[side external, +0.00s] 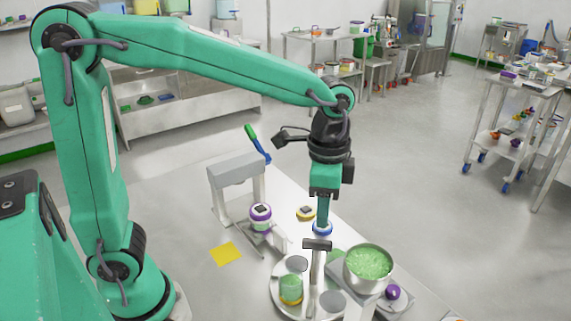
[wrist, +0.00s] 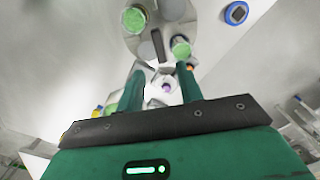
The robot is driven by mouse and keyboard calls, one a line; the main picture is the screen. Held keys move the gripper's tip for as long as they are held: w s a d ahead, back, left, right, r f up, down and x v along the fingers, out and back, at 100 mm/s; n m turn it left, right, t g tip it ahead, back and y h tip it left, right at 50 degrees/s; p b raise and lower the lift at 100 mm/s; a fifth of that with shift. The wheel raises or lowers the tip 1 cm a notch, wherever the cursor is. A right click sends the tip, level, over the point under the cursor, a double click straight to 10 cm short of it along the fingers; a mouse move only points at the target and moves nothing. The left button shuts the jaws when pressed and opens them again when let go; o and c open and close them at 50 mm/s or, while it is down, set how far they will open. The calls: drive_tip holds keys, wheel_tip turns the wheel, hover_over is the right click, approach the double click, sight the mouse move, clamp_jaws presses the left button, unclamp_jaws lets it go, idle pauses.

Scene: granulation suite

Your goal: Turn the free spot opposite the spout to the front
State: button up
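A round pale turntable (side external: 275,300) stands on the bench, with grey round spots (side external: 297,263) and (side external: 332,302) showing bare. A jar with green contents (side external: 290,290) stands on it. In the wrist view the turntable (wrist: 160,18) shows a green-topped jar (wrist: 180,47), another green round (wrist: 133,18) and a grey spot (wrist: 172,8). A grey post with a crossbar top (side external: 317,245) hides part of it; I cannot tell which part is the spout. My gripper (side external: 322,222) points down behind the post. In the wrist view its fingers (wrist: 160,85) are apart, with nothing visibly held.
A steel bowl of green granules (side external: 368,268) stands right of the turntable, near a purple-lidded container (side external: 392,292). A lever stand (side external: 235,170), purple-and-white jar (side external: 260,212) and yellow sheet (side external: 225,253) are left.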

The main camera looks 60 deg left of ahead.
sight(320, 241)
drive_tip(key=shift+f, duration=3.85)
clamp_jaws()
